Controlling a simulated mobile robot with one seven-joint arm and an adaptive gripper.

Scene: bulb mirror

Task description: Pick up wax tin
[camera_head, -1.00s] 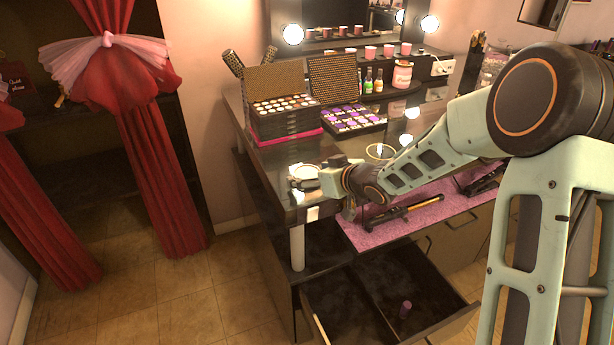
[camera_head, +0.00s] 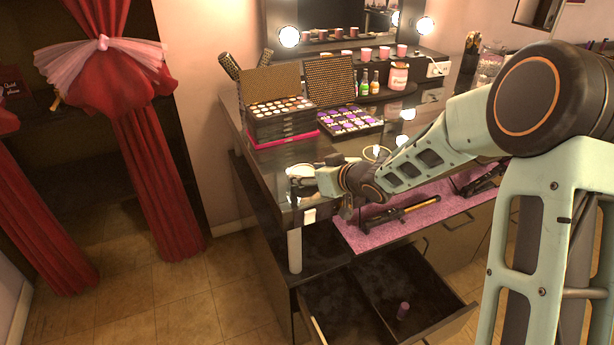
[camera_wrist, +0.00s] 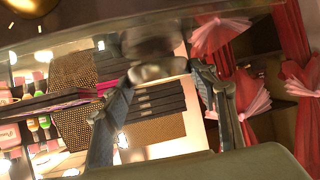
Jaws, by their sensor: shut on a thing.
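The wax tin (camera_head: 301,171) is a small, pale, round, shiny tin at the left front corner of the dark glossy vanity top (camera_head: 262,168). My gripper (camera_head: 316,178) is at the tin from its right side, low over the top. In the wrist view the tin (camera_wrist: 158,72) shows as a silvery rounded shape between the two fingertips (camera_wrist: 166,76). My gripper is shut on it. The fingers partly hide the tin in the head view. I cannot tell whether it still touches the top.
A stacked makeup case (camera_head: 283,122) and an open eyeshadow palette (camera_head: 349,120) stand behind the gripper. Bottles (camera_head: 369,82) and a pink jar (camera_head: 398,78) are farther back. Below, a drawer (camera_head: 385,300) is open.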

